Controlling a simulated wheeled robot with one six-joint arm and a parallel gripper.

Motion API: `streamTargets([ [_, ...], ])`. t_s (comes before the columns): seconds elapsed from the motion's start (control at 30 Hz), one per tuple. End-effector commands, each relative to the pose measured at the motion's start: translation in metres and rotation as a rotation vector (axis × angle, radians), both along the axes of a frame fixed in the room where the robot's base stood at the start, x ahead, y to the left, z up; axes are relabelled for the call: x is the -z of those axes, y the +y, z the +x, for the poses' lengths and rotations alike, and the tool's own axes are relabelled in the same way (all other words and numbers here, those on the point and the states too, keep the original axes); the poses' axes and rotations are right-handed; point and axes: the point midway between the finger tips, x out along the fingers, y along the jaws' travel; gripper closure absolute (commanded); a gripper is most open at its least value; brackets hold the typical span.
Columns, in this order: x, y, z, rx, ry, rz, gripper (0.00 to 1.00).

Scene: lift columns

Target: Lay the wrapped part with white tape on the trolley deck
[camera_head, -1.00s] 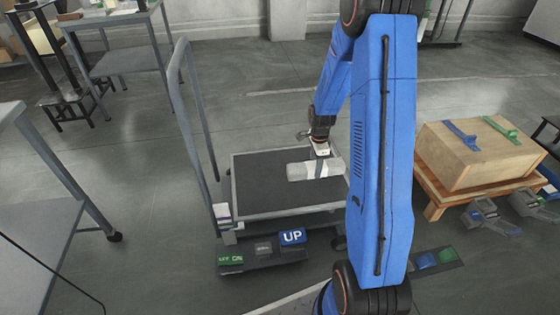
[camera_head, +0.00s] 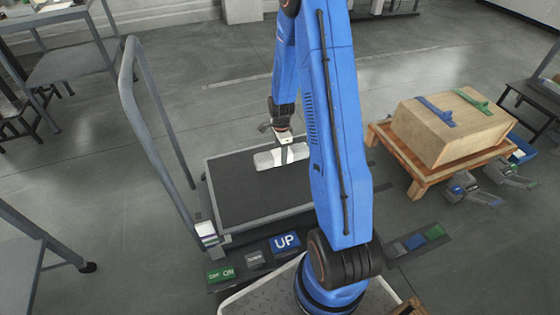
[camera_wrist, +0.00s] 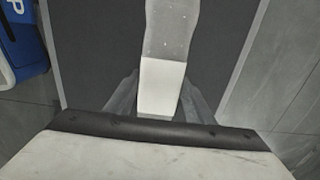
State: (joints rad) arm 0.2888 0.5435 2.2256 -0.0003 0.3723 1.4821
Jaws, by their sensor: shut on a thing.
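The wrapped part (camera_head: 265,160) is a pale grey, long bundle over the far part of the trolley deck (camera_head: 250,195), which is dark with a grey rim. In the wrist view the wrapped part (camera_wrist: 172,30) shows cloudy grey wrapping and a white tape band (camera_wrist: 160,80). My gripper (camera_head: 284,155) is shut across the part, with a finger on each side of the tape. The dark deck (camera_wrist: 100,55) lies behind the part in the wrist view. I cannot tell whether the part touches the deck.
The trolley's tall grey handle (camera_head: 150,130) rises at the deck's left. A panel with a blue UP sign (camera_head: 285,243) sits in front. A wooden crate (camera_head: 450,125) with blue and green straps stands on a pallet to the right. Grey tables stand at left.

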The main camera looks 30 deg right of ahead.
Motion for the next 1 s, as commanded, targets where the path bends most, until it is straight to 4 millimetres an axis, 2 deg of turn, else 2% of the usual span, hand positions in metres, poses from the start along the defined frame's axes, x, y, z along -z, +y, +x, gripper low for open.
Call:
streamTargets([
  [0.17, 0.008, 0.000, 0.000, 0.000, 0.001, 0.000, 0.92],
  [0.47, 0.041, 0.000, 0.000, 0.000, 0.001, 0.000, 0.92],
  [0.87, 0.046, 0.000, 0.000, 0.000, 0.000, 0.000, 0.92],
  [0.9, 0.046, 0.000, 0.000, 0.000, 0.000, 0.000, 0.45],
  [0.97, 0.045, 0.000, 0.000, 0.000, 0.000, 0.000, 0.33],
  [1.0, 0.045, 0.000, 0.000, 0.000, 0.000, 0.000, 0.33],
])
